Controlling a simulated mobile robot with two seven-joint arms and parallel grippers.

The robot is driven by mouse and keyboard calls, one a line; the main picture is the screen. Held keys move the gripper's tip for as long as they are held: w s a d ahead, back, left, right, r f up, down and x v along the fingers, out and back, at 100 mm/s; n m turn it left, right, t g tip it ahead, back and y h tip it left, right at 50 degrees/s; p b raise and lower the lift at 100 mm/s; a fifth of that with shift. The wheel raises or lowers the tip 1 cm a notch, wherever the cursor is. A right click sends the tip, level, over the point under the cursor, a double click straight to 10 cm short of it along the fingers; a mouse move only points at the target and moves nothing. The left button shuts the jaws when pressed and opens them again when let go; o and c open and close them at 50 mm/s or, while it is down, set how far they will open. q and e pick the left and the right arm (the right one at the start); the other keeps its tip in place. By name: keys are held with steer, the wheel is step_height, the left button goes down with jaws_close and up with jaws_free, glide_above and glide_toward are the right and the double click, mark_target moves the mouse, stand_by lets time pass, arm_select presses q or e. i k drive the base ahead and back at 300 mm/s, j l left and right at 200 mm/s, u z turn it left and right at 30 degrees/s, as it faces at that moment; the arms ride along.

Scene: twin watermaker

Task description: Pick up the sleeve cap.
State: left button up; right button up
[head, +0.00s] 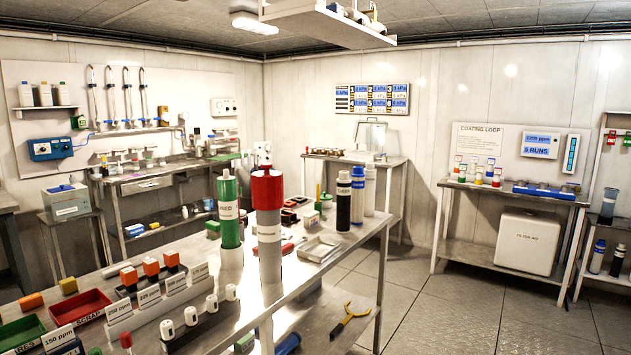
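A tall grey cylinder (269,245) with a label stands upright at the middle of the near table. A wide red cap (267,190) sits on its top; this may be the sleeve cap, but I cannot tell for sure. A green labelled cylinder (229,212) with a white base stands close to its left. A white piece with holes (263,154) shows just above the red cap; whether it touches the cap is unclear. Neither of my grippers is in view.
A yellow-handled tool (345,320) lies lower right. Open floor (430,300) is right.

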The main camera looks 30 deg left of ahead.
mark_target(267, 185)
steer(key=i+l+u, duration=0.15)
steer(key=i, duration=0.4)
steer(key=i+l+u, duration=0.15)
steer(key=i, duration=0.45)
steer(key=i+l+u, duration=0.1)
steer(key=i+u, duration=0.3)
steer(key=i+l+u, duration=0.15)
steer(key=u, duration=0.3)
steer(key=i+l+u, duration=0.25)
steer(key=u, duration=0.15)
steer(key=i+l+u, duration=0.15)
steer(key=l+u, duration=0.25)
